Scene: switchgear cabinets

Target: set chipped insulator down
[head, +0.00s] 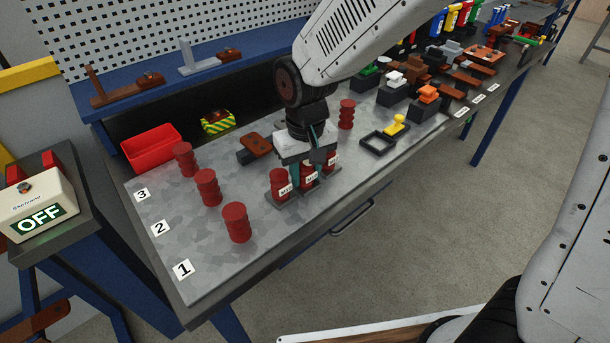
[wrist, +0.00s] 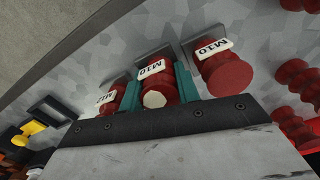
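The insulator with a pale patch on its end (wrist: 157,88), which looks like the chip, is red and ribbed, with a white label that seems to read M10. My gripper (head: 307,163) points down over the labelled row, and its teal fingers (wrist: 160,84) press on both sides of this insulator. It stands upright at the middle place of the row, over a grey plate; I cannot tell whether its foot touches. In the head view the fingers partly hide it. Labelled red insulators stand close on both sides, one (head: 280,184) at the left and one (wrist: 111,96) marked M12.
Red insulators stand by numbers 1 (head: 237,222), 2 (head: 207,187) and 3 (head: 185,159). Another red insulator (head: 346,114) stands behind my gripper. A red bin (head: 151,146), a brown-topped block (head: 257,145) and a black frame (head: 377,143) are nearby.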

